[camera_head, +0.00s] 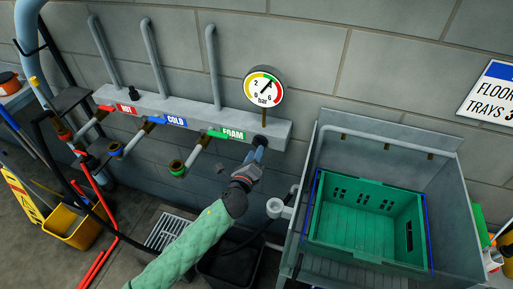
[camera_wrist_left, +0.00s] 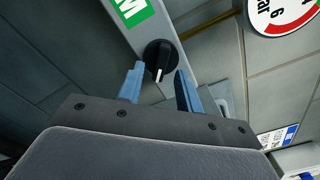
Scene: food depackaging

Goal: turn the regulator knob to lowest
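The black regulator knob (camera_head: 259,141) sits at the right end of the grey manifold, below the pressure gauge (camera_head: 264,87). The left wrist view shows the knob (camera_wrist_left: 160,58) with a white pointer mark on its lower part. My left gripper (camera_head: 260,153) is just in front of the knob. In the left wrist view its two blue fingers (camera_wrist_left: 159,84) are apart, one on each side of the line to the knob, with nothing between them; contact with the knob is not visible. The gauge dial (camera_wrist_left: 284,12) is partly cut off there. My right gripper is not in view.
The manifold (camera_head: 160,111) carries HOT, COLD and FOAM valves left of the knob. A grey sink (camera_head: 455,200) with a green crate (camera_head: 365,205) stands at right. A yellow bucket (camera_head: 75,228) and a floor drain (camera_head: 168,231) are at lower left.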

